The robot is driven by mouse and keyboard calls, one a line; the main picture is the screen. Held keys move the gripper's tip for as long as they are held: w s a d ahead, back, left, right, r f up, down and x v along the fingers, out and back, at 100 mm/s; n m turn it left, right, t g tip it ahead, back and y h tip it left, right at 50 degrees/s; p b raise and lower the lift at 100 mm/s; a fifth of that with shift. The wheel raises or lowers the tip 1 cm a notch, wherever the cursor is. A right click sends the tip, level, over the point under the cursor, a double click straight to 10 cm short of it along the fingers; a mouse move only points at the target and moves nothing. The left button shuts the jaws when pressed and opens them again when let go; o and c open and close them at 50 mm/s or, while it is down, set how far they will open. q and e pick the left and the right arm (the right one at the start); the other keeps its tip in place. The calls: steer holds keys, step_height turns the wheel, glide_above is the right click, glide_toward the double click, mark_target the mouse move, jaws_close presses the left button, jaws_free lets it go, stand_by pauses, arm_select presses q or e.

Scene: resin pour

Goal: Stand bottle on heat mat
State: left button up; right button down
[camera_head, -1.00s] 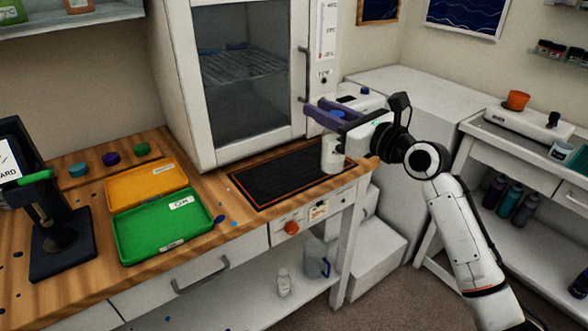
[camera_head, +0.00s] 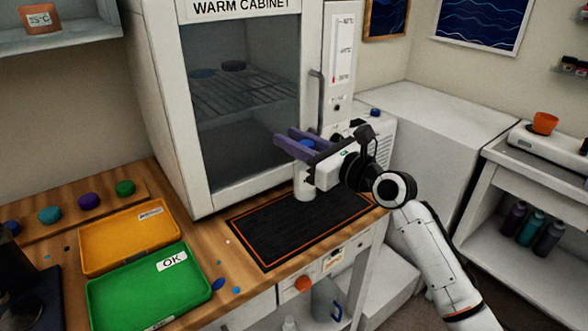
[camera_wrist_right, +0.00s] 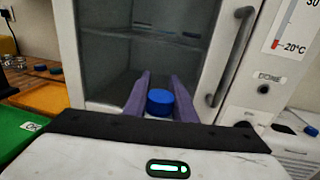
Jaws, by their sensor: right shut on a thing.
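The white bottle (camera_head: 304,186) with a blue cap stands upright over the back part of the black heat mat (camera_head: 275,242), which has an orange border. I cannot tell whether its base touches the mat. My right gripper (camera_head: 293,146) comes in from the right with its purple fingers either side of the bottle's top, shut on it. In the right wrist view the blue cap (camera_wrist_right: 160,102) shows between the two fingers (camera_wrist_right: 160,97). The gripper body hides part of the bottle. My left gripper is not in view.
The warm cabinet (camera_head: 240,95) rises just behind the mat, its handle close to my right gripper. A yellow tray (camera_head: 92,247) and a green OK tray (camera_head: 120,287) lie to the left. The front and left of the mat are clear.

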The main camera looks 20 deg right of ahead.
steer(key=shift+w+f+b, duration=0.1)
steer(key=shift+f+b, duration=0.6)
steer(key=shift+f, duration=1.9)
steer(key=shift+f, duration=0.15)
steer(key=c, duration=1.5)
jaws_free()
steer(key=shift+o, duration=0.2)
steer(key=v, duration=1.2)
